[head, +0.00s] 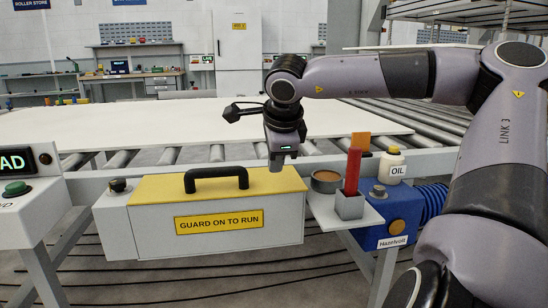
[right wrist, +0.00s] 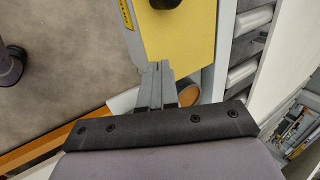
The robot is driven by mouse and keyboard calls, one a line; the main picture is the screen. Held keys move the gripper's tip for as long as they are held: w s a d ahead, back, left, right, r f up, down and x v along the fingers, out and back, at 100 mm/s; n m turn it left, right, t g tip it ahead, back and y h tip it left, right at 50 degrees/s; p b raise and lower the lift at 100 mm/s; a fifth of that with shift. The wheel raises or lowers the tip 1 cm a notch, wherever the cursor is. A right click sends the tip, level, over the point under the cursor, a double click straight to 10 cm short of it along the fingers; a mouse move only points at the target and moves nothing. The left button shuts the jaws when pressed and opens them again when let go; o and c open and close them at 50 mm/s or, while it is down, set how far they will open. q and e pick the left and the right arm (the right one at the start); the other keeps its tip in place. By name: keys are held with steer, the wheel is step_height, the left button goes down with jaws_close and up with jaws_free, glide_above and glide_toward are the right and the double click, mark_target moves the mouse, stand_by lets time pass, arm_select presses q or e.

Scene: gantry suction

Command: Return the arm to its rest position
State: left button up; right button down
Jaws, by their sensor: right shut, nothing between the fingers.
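My right arm (head: 350,75) reaches in from the right in the head view, bent at the elbow. Its gripper (head: 277,167) points down, shut and empty, over the right end of the yellow guard lid (head: 150,188). In the right wrist view the gripper's fingers (right wrist: 157,72) are together with nothing between them, and the yellow lid (right wrist: 180,35) shows beyond them. I cannot tell whether the fingertips touch the lid. My left gripper is not in view.
A black handle (head: 216,178) stands on the lid. Behind, a large white sheet (head: 130,120) lies on rollers.

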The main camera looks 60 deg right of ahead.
steer(key=s+a+r, duration=0.2)
steer(key=s+a, duration=0.3)
steer(key=a, duration=0.1)
steer(key=shift+s+a, duration=0.2)
steer(key=shift+s, duration=0.1)
